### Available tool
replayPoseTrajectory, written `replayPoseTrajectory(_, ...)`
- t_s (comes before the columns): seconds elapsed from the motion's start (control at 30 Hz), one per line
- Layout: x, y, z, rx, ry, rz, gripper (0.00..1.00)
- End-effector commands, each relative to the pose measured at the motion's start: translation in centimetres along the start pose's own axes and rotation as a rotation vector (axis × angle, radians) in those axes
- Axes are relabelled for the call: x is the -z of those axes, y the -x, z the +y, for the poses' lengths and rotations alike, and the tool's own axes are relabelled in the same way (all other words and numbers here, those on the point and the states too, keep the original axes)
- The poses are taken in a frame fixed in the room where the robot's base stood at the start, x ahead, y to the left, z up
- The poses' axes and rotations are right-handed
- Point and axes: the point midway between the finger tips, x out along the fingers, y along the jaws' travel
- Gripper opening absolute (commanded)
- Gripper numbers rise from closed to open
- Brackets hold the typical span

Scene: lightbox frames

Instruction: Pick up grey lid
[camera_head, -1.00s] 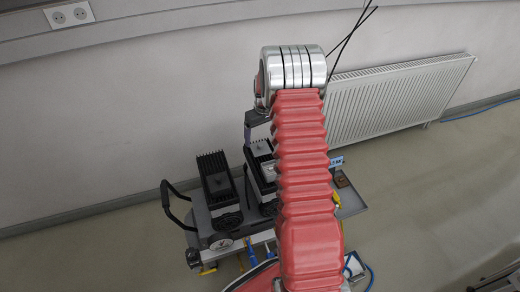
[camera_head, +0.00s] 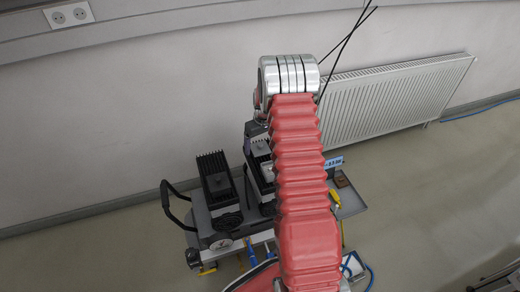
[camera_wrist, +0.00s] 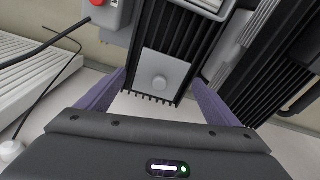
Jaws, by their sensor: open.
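Whether the fingers touch the box cannot be told. My gripper is mostly hidden behind the arm there.
The boxes stand on a dark cart with a black handle (camera_head: 173,203) by the wall. A white radiator (camera_head: 395,97) is behind on the right. The wrist view shows a red button (camera_wrist: 97,3) at upper left and another finned box (camera_wrist: 275,70) close on the right.

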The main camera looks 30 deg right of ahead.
Motion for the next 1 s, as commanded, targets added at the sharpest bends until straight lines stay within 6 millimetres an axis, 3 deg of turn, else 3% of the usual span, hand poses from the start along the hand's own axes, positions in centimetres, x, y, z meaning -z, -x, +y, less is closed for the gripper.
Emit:
replayPoseTrajectory(0.33,-0.02,0.01,-0.03,0.000,0.000,-0.001,0.86)
replayPoseTrajectory(0.9,-0.02,0.01,-0.04,0.000,0.001,-0.001,0.45)
replayPoseTrajectory(1.0,-0.02,0.02,-0.04,0.000,0.000,-0.001,0.43)
